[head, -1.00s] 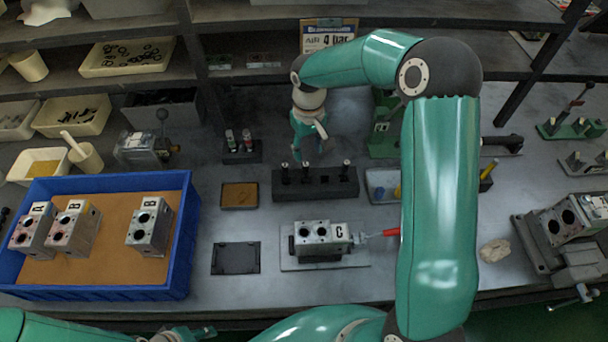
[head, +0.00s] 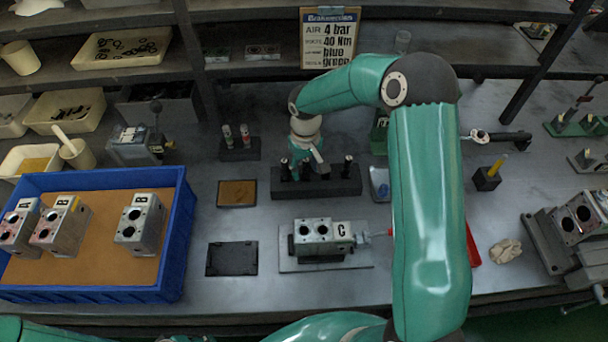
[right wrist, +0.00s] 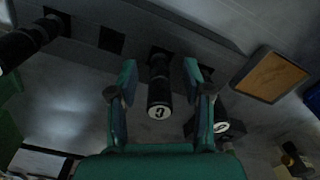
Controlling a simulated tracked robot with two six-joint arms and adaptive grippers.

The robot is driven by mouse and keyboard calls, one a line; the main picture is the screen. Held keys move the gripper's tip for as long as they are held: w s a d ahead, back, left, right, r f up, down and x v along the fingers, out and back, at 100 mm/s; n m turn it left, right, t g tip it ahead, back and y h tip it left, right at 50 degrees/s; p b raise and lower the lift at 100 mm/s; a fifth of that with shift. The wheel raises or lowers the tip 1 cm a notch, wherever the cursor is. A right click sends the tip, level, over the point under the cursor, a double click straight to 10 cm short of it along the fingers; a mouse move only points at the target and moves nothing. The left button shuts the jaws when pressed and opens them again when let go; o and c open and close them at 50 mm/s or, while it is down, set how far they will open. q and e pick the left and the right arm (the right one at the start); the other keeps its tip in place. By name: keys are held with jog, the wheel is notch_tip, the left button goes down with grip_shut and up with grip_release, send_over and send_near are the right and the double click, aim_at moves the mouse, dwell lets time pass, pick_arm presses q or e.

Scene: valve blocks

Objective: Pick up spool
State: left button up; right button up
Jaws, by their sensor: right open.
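A dark spool with a white end marked C (right wrist: 160,108) stands in the black rack (head: 345,188). My right gripper (head: 305,170) is over the rack, its fingers open. In the right wrist view, the right gripper's fingers (right wrist: 160,76) are on either side of the C spool, with gaps visible. Another spool (head: 348,168) stands at the rack's right end. One more spool (right wrist: 221,127) is partly hidden behind a finger in the wrist view. A square hole between spools is empty. Only a sliver of my left gripper (head: 185,339) shows at the bottom edge.
Valve block C (head: 322,235) sits on a plate in front of the rack. A blue crate (head: 90,295) holds blocks at left. A tan tray (head: 237,194) and a small stand with vials (head: 240,150) lie left of the rack. A sign (head: 330,38) stands behind.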

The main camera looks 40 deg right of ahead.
jog(key=shift+r, duration=0.1)
grip_shut()
jog(key=shift+r, duration=0.1)
